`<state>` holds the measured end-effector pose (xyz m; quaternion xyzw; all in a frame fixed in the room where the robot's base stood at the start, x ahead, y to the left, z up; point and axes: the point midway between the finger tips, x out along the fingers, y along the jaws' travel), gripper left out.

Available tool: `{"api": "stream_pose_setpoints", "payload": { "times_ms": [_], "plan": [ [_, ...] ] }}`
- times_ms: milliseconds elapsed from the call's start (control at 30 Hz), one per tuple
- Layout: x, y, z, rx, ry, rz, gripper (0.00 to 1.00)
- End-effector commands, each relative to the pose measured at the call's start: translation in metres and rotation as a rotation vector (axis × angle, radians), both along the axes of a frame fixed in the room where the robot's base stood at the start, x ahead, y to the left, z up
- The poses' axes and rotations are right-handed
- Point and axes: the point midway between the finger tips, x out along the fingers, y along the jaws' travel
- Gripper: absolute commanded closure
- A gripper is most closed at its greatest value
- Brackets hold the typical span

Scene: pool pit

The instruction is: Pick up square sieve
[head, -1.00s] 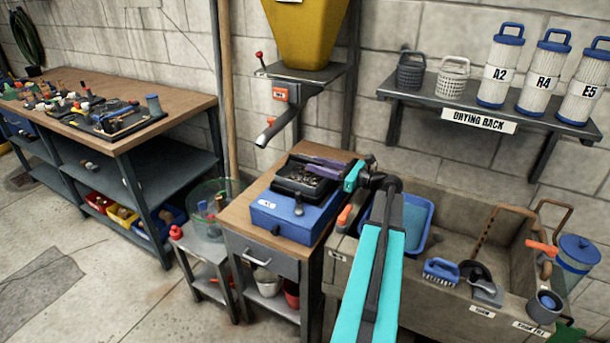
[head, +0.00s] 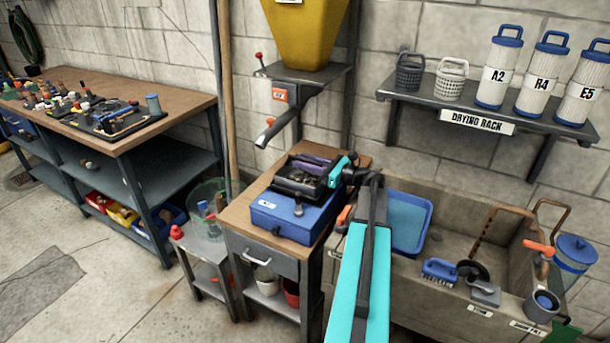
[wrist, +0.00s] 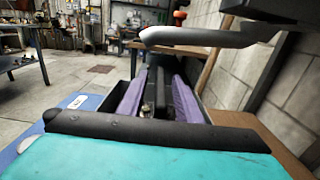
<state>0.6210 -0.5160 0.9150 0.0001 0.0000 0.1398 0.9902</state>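A black square-framed tray (head: 285,186), which looks like the square sieve, sits on a blue box-shaped machine (head: 292,218) on a small wooden-topped stand. Dark, lumpy contents show inside it. My gripper (head: 308,165) is over the tray, with its purple fingers reaching across it from the right. In the wrist view my gripper (wrist: 157,92) has its two purple fingers spread apart, with dark tray parts and some contents between them. The tray's dark walls (wrist: 206,104) show outside the fingers. Whether the fingers touch the tray cannot be told. The near part is hidden by my gripper's body.
A grey spout (head: 272,130) below a yellow hopper (head: 305,30) hangs close above the stand; it also crosses the wrist view (wrist: 200,35). A stone sink (head: 455,215) holding a blue tray (head: 408,222) lies right. A cluttered workbench (head: 160,112) stands left.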

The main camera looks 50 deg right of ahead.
Motion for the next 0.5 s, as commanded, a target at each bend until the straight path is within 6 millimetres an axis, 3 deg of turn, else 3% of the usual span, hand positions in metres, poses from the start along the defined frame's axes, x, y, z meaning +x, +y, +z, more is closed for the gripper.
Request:
{"api": "stream_pose_setpoints", "payload": {
  "times_ms": [467, 500],
  "plan": [
    [0.0003, 0.0005, -0.0002, 0.0, 0.0, 0.001, 0.69],
    [0.0003, 0.0005, -0.0002, 0.0, 0.0, 0.001, 0.72]
  ]
}}
